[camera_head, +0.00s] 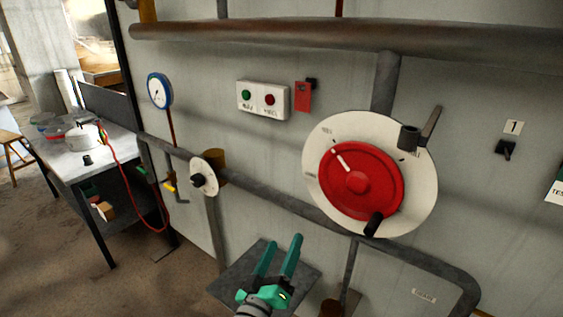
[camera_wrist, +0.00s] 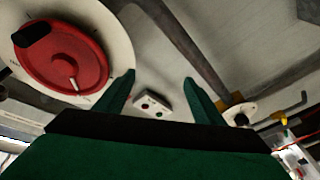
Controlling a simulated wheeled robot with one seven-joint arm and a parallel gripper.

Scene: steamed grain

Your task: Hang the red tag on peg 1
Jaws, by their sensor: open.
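The red tag (camera_head: 303,97) hangs on a small dark peg on the wall, just right of a white button box. Peg 1 (camera_head: 506,148) is a dark peg on the wall at the far right, under a label (camera_head: 513,127) reading 1; nothing hangs on it. My gripper (camera_head: 281,242) is open and empty, low in front of the wall, well below the tag. In the wrist view its two green fingers (camera_wrist: 158,78) stand apart with nothing between them.
A red wheel (camera_head: 362,180) on a white disc, with a black handle, lies between the tag and peg 1. The button box (camera_head: 263,100) is left of the tag. Pipes (camera_head: 330,38) cross the wall. A grey table (camera_head: 95,150) stands at left.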

